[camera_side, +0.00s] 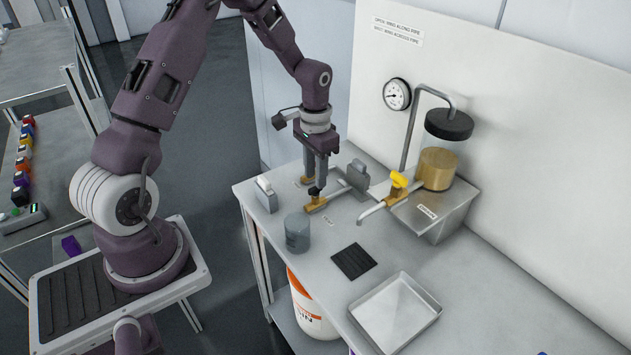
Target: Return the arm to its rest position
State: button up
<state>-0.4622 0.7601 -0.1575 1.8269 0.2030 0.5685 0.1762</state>
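My arm reaches from the left over the grey bench (450,255). My gripper (317,189) points down above the back left part of the bench. Its fingertips are at or just above a brass-coloured fitting (316,205) on a thin pipe; I cannot tell whether they touch it.
A grey cylindrical container (297,233) stands in front of the gripper. A yellow-handled valve (398,180) is to the right, near a gauge (397,94) and black-capped vessel (449,125). A black mat (354,261) and metal tray (396,314) lie in front.

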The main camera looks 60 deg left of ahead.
notch_tip(320, 180, up, 4)
